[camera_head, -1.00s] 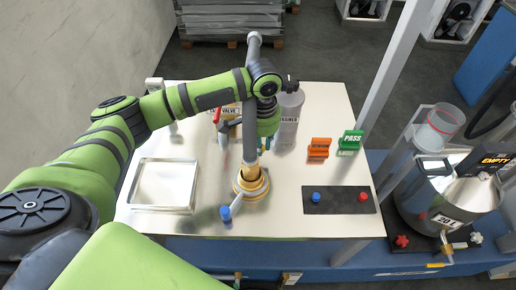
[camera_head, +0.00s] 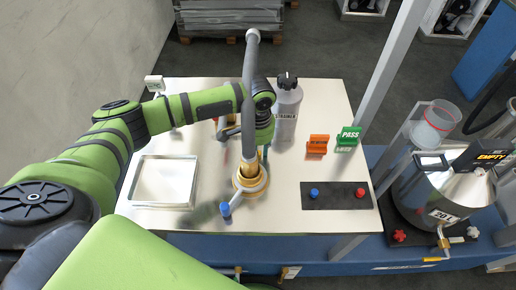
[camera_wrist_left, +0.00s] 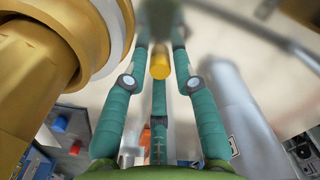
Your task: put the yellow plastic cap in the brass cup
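My left gripper (camera_head: 263,142) is just right of the grey upright pipe, beside and above the brass cup (camera_head: 252,184) on the white table. In the left wrist view, the teal fingers of my left gripper (camera_wrist_left: 160,45) close around the small yellow plastic cap (camera_wrist_left: 160,66), which sits between them near the tips. The exact contact is blurred. In the head view the pipe and arm partly hide the gripper. My right gripper is not in view.
The grey pipe (camera_head: 249,95) rises beside the gripper. A button panel (camera_head: 337,196) and orange (camera_head: 317,146) and green PASS (camera_head: 348,138) signs are at right.

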